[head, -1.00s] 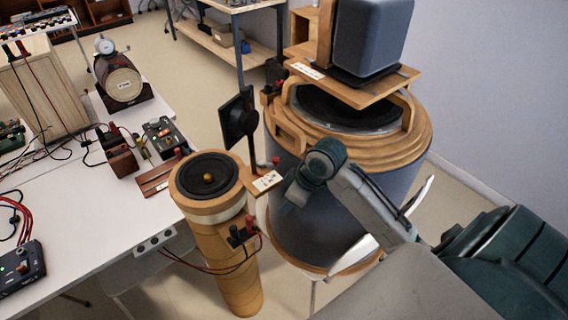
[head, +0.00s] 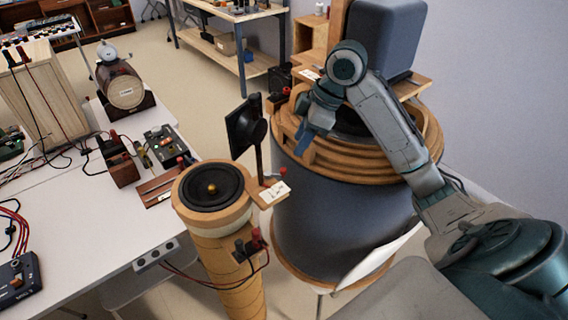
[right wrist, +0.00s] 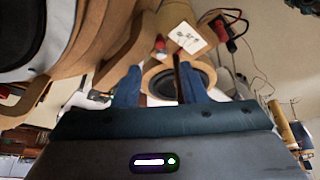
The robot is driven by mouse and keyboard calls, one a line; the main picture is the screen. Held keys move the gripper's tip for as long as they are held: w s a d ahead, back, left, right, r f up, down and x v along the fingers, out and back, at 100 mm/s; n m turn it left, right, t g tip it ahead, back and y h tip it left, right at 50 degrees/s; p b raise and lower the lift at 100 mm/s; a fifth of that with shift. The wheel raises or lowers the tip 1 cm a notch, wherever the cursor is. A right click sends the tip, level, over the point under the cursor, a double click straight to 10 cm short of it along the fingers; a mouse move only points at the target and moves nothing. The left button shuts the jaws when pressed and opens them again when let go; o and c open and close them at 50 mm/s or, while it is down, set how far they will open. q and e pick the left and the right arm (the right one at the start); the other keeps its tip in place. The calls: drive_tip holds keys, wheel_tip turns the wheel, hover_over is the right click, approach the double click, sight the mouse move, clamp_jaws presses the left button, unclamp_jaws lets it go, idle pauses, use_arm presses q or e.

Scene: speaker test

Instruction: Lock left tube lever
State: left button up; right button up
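The left tube (head: 232,262) is a wooden cylinder with a black speaker cone (head: 212,188) on top. At its right a bracket carries a white label card (head: 273,193) and a small red knob (head: 283,171); I cannot tell which part is the lever. In the right wrist view the card (right wrist: 187,37) and red knob (right wrist: 160,43) lie beyond the fingertips. My right gripper (head: 314,128) is over the near left rim of the large drum, above and right of the bracket. Its blue fingers (right wrist: 157,72) are apart and hold nothing visible. My left gripper is not in view.
The large drum (head: 345,215) with wooden rings stands right of the tube. A black square panel (head: 246,125) on a post rises between them. A grey speaker box (head: 385,38) stands behind my right arm. A white table (head: 90,230) with several devices is at left.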

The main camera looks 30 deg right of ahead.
sight(284, 168)
drive_tip(key=x, duration=0.9)
drive_tip(key=shift+w+a+f, duration=0.1)
drive_tip(key=shift+w+f, duration=0.05)
drive_tip(key=shift+f, duration=0.15)
clamp_jaws()
